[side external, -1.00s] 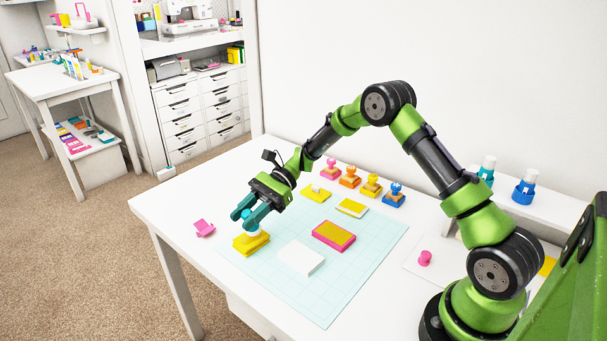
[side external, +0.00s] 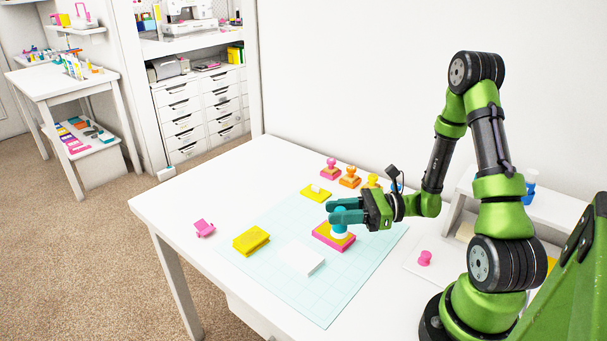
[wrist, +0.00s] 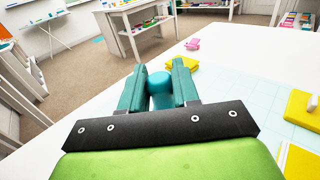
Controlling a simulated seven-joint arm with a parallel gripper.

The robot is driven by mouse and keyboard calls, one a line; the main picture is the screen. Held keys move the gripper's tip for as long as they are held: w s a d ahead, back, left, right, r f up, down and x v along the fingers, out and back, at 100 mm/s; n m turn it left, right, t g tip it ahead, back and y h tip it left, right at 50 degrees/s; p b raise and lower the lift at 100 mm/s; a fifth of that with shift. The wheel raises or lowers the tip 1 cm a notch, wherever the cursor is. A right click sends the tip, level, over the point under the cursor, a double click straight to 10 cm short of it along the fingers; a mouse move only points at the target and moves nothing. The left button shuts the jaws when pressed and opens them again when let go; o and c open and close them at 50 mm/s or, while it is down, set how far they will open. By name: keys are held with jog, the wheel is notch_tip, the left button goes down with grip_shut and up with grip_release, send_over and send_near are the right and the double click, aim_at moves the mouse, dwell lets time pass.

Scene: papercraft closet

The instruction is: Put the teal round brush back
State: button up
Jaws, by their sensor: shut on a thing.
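My gripper (side external: 338,214), with teal fingers, is shut on the teal round brush (side external: 341,237), which has a teal knob and a pale lower part. The brush is upright over the pink pad with a yellow top (side external: 322,234). I cannot tell whether it touches the pad. In the wrist view the brush's round teal knob (wrist: 160,82) sits between the fingertips (wrist: 158,72).
A yellow block (side external: 251,240), a white block (side external: 302,259) and a yellow piece (side external: 315,193) are on the table around the mat. Stamps (side external: 330,167) stand behind. A pink clip (side external: 204,228) is at left. A raised white shelf (side external: 463,205) with a blue item (side external: 529,187) is at right.

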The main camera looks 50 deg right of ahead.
jog(key=shift+w+d+f, duration=0.4)
jog(key=shift+w+f, duration=0.45)
jog(key=shift+w, duration=1.8)
jog(key=shift+w+d+f, duration=0.45)
jog(key=shift+w+f, duration=0.35)
jog(key=shift+w, duration=1.85)
jog(key=shift+w+d+f, duration=0.4)
jog(key=shift+w+f, duration=0.45)
jog(key=shift+w, duration=1.8)
jog(key=shift+f, duration=0.15)
jog(key=o, duration=1)
jog(key=shift+o, duration=0.2)
